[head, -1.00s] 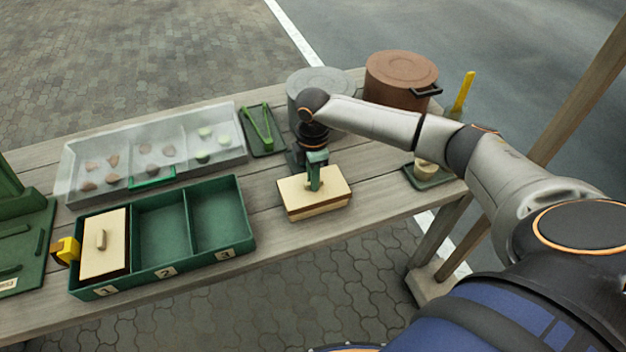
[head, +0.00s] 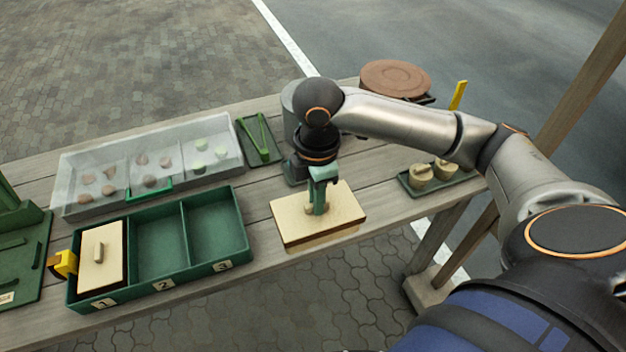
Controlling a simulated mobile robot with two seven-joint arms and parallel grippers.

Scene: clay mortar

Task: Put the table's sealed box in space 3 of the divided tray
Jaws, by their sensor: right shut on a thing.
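The sealed box (head: 345,210), pale with a flat lid and a knob, is right of the divided tray. My right gripper (head: 319,200) is shut on the lid's knob from above, and the box appears raised above the table, close to its front edge. The fingers partly hide the knob. The green divided tray (head: 195,273) has labels 1, 2 and 3 on its front. Space 3 (head: 213,228), at the right end, is empty. Space 2 (head: 158,245) is empty. Space 1 holds another pale lidded box (head: 101,270). My left gripper is not in view.
A clear-lidded case (head: 150,165) with several small pieces lies behind the tray. Green tongs (head: 257,140) lie on a small tray. A brown pot (head: 395,78) stands at the back. Several small pale items (head: 421,177) sit on a tray at right. A yellow object (head: 64,263) is left of the divided tray.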

